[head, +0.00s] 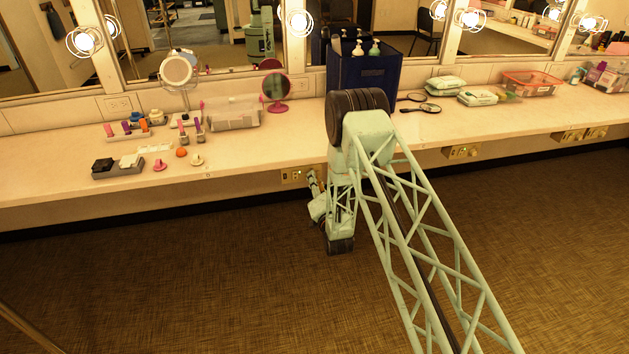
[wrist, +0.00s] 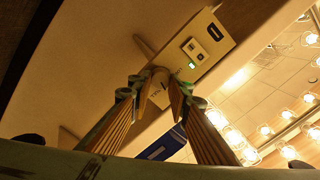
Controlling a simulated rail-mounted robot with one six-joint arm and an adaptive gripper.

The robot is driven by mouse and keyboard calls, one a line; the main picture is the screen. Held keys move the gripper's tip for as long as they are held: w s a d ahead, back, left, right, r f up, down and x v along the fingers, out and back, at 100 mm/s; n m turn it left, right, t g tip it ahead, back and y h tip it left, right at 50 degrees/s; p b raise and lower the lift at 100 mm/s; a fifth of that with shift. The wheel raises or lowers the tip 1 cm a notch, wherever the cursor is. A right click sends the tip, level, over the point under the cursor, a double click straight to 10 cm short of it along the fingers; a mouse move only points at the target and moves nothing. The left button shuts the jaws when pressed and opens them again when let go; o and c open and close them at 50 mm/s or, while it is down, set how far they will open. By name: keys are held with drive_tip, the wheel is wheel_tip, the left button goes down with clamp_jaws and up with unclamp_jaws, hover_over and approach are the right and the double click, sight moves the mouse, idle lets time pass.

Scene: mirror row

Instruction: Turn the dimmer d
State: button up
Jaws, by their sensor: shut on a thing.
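A pale control panel (head: 291,176) sits on the front face below the counter. In the wrist view the panel (wrist: 222,45) shows a switch and a lit green lamp (wrist: 192,66). My gripper (head: 314,178) reaches the panel from below, at its right part. In the wrist view my gripper's fingers (wrist: 160,78) close together on a small knob at the panel, likely dimmer d. The fingertips hide most of the knob, and its turn position and label cannot be read.
The counter (head: 240,150) overhangs the panel. Another panel (head: 461,152) is farther right. The floor (head: 170,270) in front is clear.

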drive_tip(key=shift+f+m, duration=0.2)
drive_tip(key=shift+m, duration=4)
drive_tip(key=o, duration=0.9)
drive_tip(key=shift+c, duration=0.2)
drive_tip(key=v, duration=1.2)
